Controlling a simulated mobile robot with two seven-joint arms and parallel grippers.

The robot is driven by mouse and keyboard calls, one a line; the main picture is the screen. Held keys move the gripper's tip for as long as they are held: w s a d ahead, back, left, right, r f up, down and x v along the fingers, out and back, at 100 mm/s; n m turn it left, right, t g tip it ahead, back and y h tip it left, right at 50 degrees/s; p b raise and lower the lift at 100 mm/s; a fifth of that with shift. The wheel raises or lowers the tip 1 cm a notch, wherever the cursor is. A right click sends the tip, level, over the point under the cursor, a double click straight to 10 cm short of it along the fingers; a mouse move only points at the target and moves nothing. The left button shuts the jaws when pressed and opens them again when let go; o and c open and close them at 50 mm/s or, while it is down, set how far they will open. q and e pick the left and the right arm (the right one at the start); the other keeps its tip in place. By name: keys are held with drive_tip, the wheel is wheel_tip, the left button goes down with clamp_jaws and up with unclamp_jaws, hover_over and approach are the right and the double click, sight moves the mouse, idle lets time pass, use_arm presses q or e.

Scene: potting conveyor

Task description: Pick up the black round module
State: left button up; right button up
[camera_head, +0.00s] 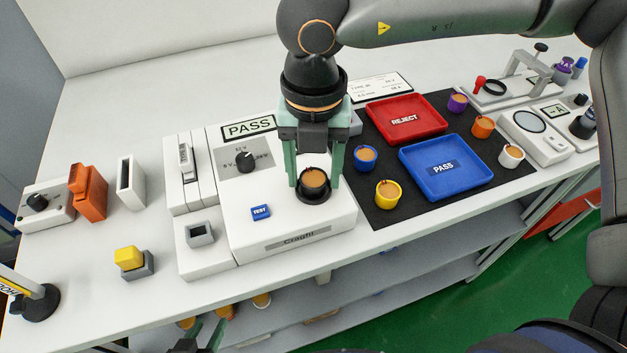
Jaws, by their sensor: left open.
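The black round module (315,179), with a brown top, sits upright in the round black seat at the front of the white tester (265,225). My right gripper (315,183) points down over it, with one green finger on each side. The fingers are very close to its sides; whether they touch it or leave a small gap cannot be told. My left gripper (204,337) is low at the bottom edge, in front of the table, open and empty, partly cut off by the frame.
The tester's display (249,126) reads PASS. To the right, a black mat (385,217) holds a red REJECT tray (431,132), a blue PASS tray (481,187) and several coloured cups. A yellow-topped button (128,258) stands front left.

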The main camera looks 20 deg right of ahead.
sight(313, 180)
clamp_jaws()
drive_tip(key=shift+r, duration=0.1)
idle(0.3)
drive_tip(key=shift+r, duration=0.45)
wheel_tip(313, 180, up, 2)
drive_tip(key=shift+r, duration=0.2)
drive_tip(key=s+a+r, duration=0.1)
drive_tip(key=s+r, duration=0.8)
drive_tip(key=s, duration=0.4)
drive_tip(key=shift+s+a+r, duration=0.3)
drive_tip(key=shift+s, duration=0.1)
